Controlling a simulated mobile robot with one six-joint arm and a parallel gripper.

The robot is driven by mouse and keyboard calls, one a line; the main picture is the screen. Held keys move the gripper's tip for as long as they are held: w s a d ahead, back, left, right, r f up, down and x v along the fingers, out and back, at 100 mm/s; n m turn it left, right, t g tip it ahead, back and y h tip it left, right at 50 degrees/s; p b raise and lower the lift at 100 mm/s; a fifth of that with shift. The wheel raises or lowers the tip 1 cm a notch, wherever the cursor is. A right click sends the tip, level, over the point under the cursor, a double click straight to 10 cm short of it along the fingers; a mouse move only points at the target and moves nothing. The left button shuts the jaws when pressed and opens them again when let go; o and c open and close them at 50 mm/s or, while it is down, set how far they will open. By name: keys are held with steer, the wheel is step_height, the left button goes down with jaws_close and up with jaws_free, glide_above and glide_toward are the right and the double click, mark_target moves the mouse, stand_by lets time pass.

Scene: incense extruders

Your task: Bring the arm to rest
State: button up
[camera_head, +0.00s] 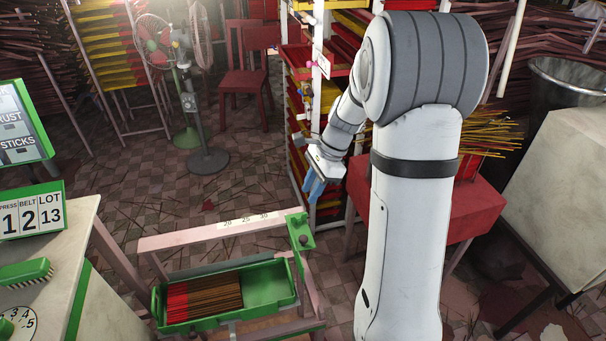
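My arm (412,220) rises at the right of the middle, bends over at the top and reaches down and left. My gripper (313,190) hangs at its end with blue fingers pointing down. It is in the air behind the green tray and in front of the red rack. The fingers look close together, but they are too small to tell whether they are open or shut. I see nothing held in them.
A green tray (278,276) with red-ended brown sticks (205,299) stands on a pink frame in front. A red table (480,207) with yellow sticks is partly behind my arm. A rack (299,97), fans (203,160) and a red chair (246,78) stand behind. A counter (60,270) is left.

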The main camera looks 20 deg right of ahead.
steer(key=shift+r, duration=0.1)
steer(key=s+a+r+n+t+h, duration=0.1)
steer(key=s+r+n+h, duration=0.1)
steer(key=s+r+n, duration=0.3)
steer(key=s+a+r+n+t+h, duration=0.2)
steer(key=s+r+n, duration=0.3)
steer(key=s+n, duration=0.6)
steer(key=s, duration=0.4)
steer(key=shift+s+a+n, duration=0.15)
steer(key=shift+a+n, duration=0.1)
steer(key=shift+n, duration=0.15)
steer(key=shift+o, duration=0.2)
